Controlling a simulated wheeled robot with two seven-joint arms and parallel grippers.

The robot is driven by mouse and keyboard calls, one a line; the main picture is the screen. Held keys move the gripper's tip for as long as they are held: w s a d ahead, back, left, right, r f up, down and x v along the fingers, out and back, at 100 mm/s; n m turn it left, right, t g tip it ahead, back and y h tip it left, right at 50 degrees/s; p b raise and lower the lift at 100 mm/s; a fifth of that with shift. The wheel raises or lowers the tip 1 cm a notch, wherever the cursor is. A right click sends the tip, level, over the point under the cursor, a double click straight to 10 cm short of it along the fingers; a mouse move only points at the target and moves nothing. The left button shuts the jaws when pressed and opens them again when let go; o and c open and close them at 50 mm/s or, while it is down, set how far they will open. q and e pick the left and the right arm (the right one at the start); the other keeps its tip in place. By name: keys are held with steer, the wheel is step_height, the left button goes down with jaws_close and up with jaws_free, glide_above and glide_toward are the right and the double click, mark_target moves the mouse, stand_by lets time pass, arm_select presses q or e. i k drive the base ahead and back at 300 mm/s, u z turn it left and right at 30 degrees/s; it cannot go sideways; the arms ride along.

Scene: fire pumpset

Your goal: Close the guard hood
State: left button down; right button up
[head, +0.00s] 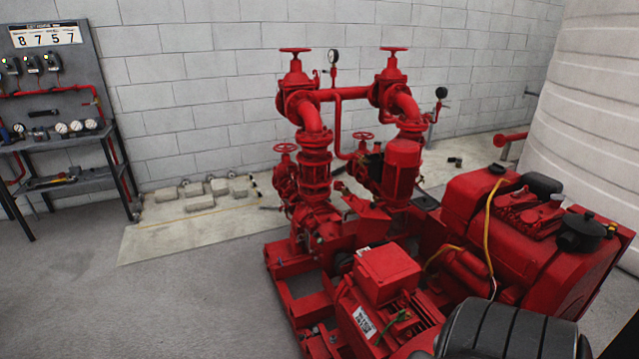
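A red pumpset (330,220) stands in the middle and right of the head view. An angled red sheet piece (366,208) sits among its parts, just behind the red motor (385,275); it looks like the guard hood and seems tilted up, but I cannot tell for certain. Dark parts show around it, and its lower side is hidden by the motor and pipework. Neither of my grippers is in view.
A red engine (535,235) with a yellow cable is at the right. A dark ribbed rounded shape (510,335) blocks the bottom right. A workbench (70,180) with gauges stands at the left. Grey blocks (200,200) lie by the wall. The left floor is clear.

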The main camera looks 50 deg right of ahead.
mark_target(374, 225)
steer(key=i, duration=2.85)
steer(key=z, duration=3.95)
steer(key=i, duration=1)
steer(key=u, duration=0.05)
